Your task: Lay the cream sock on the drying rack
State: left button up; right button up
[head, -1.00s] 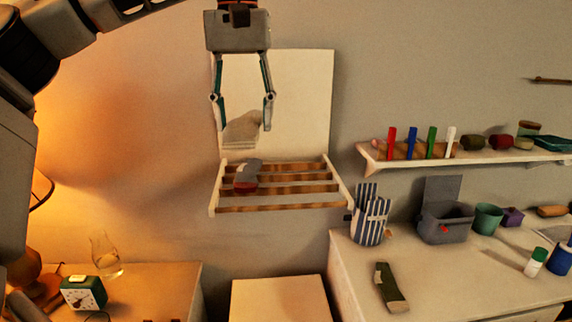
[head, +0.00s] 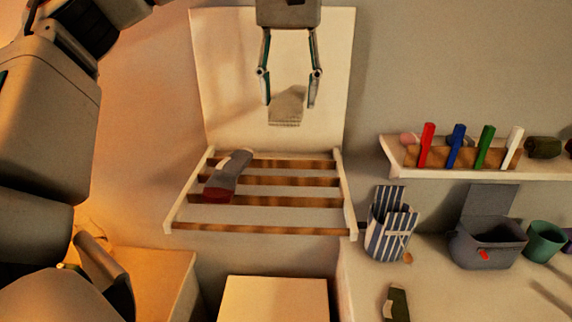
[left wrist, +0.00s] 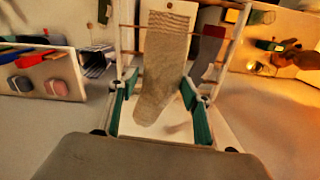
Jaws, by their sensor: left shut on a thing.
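The cream sock (head: 286,106) is held between the fingers of my left gripper (head: 289,103), in front of the pale back panel and above the rack bars in the head view. In the left wrist view, the sock (left wrist: 160,65) stretches out long between the fingers of the gripper (left wrist: 158,118), with its ribbed cuff away from the camera. The drying rack (head: 270,228) has several wooden bars between white side rails. A grey sock with a red end (head: 228,175) lies across its bars at the left. My right gripper is not in view.
The middle and right of the rack bars are bare. A shelf (head: 450,172) with coloured pegs is on the wall at right. Below it, a striped bag (head: 390,225), a grey box (head: 487,245) and a green cup (head: 544,241) stand on a white surface.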

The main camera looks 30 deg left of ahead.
aim_at(289, 97)
pick_arm(q)
notch_tip(289, 97, down, 16)
jog(key=shift+r, duration=0.2)
jog(key=shift+f, duration=0.15)
jog(key=o, duration=0.9)
jog(key=shift+w, duration=0.1)
notch_tip(289, 97, up, 12)
jog(key=shift+r, duration=0.15)
dwell(0.6)
